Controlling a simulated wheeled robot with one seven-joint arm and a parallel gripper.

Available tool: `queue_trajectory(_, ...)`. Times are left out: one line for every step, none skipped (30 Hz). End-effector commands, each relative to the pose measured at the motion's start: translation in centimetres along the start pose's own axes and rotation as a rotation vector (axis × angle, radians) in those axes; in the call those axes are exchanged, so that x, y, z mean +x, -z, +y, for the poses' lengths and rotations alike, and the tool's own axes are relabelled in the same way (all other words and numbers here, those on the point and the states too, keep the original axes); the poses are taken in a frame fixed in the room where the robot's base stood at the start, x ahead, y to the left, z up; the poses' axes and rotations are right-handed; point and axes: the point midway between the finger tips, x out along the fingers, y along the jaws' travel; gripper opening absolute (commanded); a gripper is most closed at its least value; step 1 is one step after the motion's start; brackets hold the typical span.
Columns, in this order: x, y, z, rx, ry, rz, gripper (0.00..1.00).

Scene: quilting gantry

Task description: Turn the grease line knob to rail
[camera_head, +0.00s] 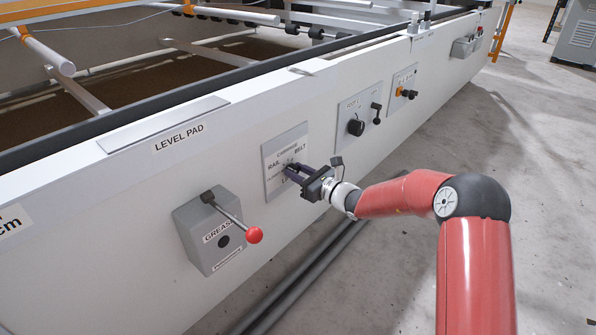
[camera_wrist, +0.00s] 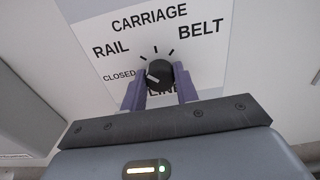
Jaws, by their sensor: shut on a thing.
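The grease line knob (camera_wrist: 159,73) is a round black knob on a white plate (camera_wrist: 215,65). A pale mark on it sits at its left side, toward the word CLOSED. RAIL is printed at upper left, CARRIAGE above and BELT at upper right. The lettering below is partly hidden by my gripper. My gripper (camera_wrist: 159,80) is shut on the knob, with a purple finger at each side of it. In the head view my gripper (camera_head: 289,171) reaches the same label plate (camera_head: 273,150) on the white side panel and covers most of the knob.
A grey GREASE box (camera_head: 205,245) with a red-ended lever (camera_head: 253,235) sticks out left of my gripper. Panels with black knobs (camera_head: 356,127) are farther right. Grey pipes (camera_head: 300,280) run low along the panel.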

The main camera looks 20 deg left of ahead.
Motion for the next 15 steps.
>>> queue_trajectory(-0.05,0.04,-0.01,0.008,0.0,0.001,0.07)
queue_trajectory(-0.05,0.04,-0.01,0.011,0.0,0.001,0.07)
queue_trajectory(-0.04,0.05,0.0,0.015,0.0,0.001,0.07)
queue_trajectory(-0.04,0.05,0.0,0.017,0.0,0.001,0.07)
queue_trajectory(-0.04,0.06,0.0,0.018,0.0,0.001,0.07)
queue_trajectory(-0.04,0.07,0.0,0.019,-0.001,0.001,0.07)
queue_trajectory(-0.04,0.07,0.0,0.02,-0.001,0.001,0.07)
queue_trajectory(-0.04,0.07,0.0,0.02,-0.001,0.001,0.07)
queue_trajectory(-0.04,0.07,0.01,0.019,-0.001,0.001,0.07)
queue_trajectory(-0.04,0.08,0.01,0.019,-0.001,0.001,0.07)
queue_trajectory(-0.04,0.08,0.01,0.019,-0.001,0.001,0.07)
queue_trajectory(-0.04,0.08,0.0,0.019,-0.001,0.001,0.07)
queue_trajectory(-0.04,0.08,0.0,0.019,0.0,0.001,0.07)
queue_trajectory(-0.04,0.09,0.0,0.019,0.0,0.001,0.07)
queue_trajectory(-0.04,0.09,0.0,0.019,0.0,0.001,0.31)
